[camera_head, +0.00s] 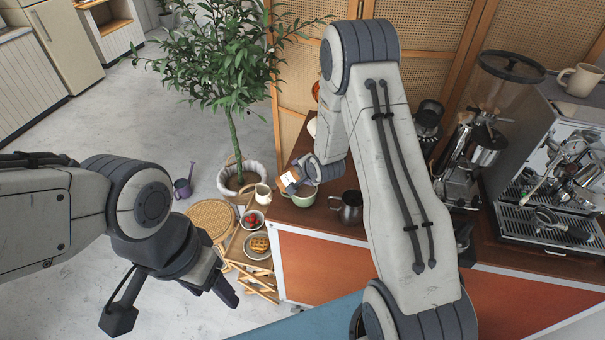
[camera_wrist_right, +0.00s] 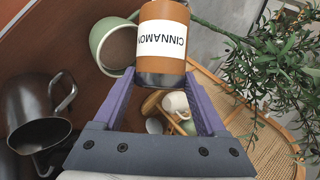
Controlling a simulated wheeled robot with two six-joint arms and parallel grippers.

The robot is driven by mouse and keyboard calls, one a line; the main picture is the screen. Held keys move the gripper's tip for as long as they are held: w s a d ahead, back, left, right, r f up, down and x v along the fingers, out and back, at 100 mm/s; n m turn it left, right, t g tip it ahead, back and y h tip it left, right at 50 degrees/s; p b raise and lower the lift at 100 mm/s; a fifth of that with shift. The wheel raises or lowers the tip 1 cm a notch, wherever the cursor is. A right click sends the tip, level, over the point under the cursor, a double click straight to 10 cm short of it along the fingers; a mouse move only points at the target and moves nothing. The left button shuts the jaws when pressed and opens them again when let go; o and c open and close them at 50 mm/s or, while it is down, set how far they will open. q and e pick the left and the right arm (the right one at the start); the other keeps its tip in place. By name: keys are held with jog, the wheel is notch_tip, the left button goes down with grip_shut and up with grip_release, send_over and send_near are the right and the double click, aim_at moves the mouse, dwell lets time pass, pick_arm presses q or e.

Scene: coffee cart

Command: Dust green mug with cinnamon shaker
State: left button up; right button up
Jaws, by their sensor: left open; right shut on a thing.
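The cinnamon shaker (camera_head: 289,182), orange-brown with a white label, is held tilted just above and left of the green mug's opening. My right gripper (camera_head: 297,181) is shut on it. In the right wrist view the shaker (camera_wrist_right: 162,42) sits between the purple fingers (camera_wrist_right: 160,95), with its label upside down in the picture. The pale green mug (camera_head: 304,199) stands at the counter's left end. It also shows in the right wrist view (camera_wrist_right: 98,40), partly behind the shaker. Whether any powder is falling cannot be told. My left gripper (camera_head: 175,306) is open and empty over the floor.
A dark metal pitcher (camera_head: 349,208) stands right of the mug on the counter. Grinder (camera_head: 485,130) and espresso machine (camera_head: 560,180) are further right. Left of the counter are a small wooden stand with a plate of waffles (camera_head: 258,246), a round woven stool (camera_head: 212,219) and a potted plant (camera_head: 230,60).

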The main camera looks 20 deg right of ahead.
jog(key=shift+r, duration=0.1)
dwell(0.6)
jog(key=shift+a+r+n+h+b, duration=0.1)
jog(key=shift+r+n+h+b, duration=0.35)
jog(key=shift+h, duration=0.35)
